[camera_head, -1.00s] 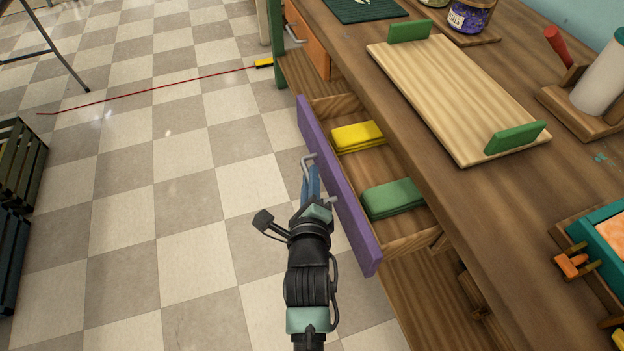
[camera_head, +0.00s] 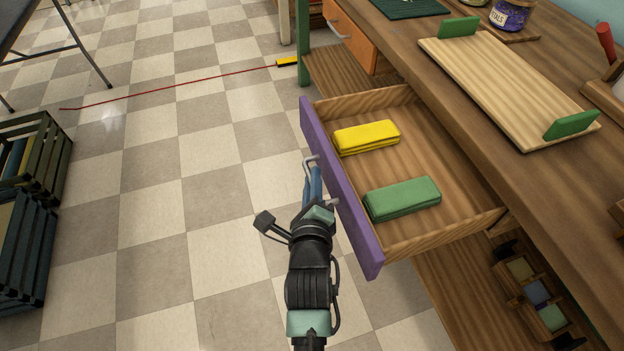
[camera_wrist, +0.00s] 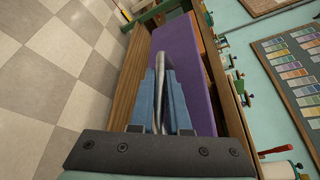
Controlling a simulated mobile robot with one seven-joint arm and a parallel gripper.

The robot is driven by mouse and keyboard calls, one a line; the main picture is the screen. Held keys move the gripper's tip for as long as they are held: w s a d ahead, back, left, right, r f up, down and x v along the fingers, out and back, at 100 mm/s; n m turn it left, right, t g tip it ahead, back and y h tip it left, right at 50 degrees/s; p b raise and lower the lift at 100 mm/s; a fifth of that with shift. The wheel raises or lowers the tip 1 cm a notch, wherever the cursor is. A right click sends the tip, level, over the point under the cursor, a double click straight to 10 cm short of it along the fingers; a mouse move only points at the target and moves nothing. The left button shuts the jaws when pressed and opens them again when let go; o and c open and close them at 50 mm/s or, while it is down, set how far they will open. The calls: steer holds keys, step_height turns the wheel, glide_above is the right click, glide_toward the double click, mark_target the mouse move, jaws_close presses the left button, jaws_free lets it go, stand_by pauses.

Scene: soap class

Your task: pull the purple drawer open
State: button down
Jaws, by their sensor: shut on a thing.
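The purple drawer (camera_head: 338,187) is pulled well out from under the wooden workbench. Its purple front faces left and its wooden inside is open to view. A yellow folded cloth (camera_head: 367,137) and a green folded cloth (camera_head: 402,198) lie inside it. My gripper (camera_head: 313,175) is at the middle of the purple front, with blue fingers shut on the metal handle (camera_head: 310,159). The wrist view shows the handle (camera_wrist: 159,70) between the blue fingers (camera_wrist: 160,105), with the purple front (camera_wrist: 185,70) beyond. The fingers cover part of the handle.
A wooden board with green ends (camera_head: 505,85) lies on the workbench (camera_head: 440,105). An orange drawer (camera_head: 350,38) is further back. Dark crates (camera_head: 30,210) stand at the left. A red line (camera_head: 180,90) crosses the floor. The tiled floor left of the drawer is clear.

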steer(key=c, duration=1.2)
jaws_free()
steer(key=shift+o, duration=0.2)
steer(key=shift+s, duration=0.1)
steer(key=p+v, duration=0.2)
steer(key=v, duration=1)
steer(key=shift+s+p, duration=0.4)
steer(key=shift+d, duration=0.1)
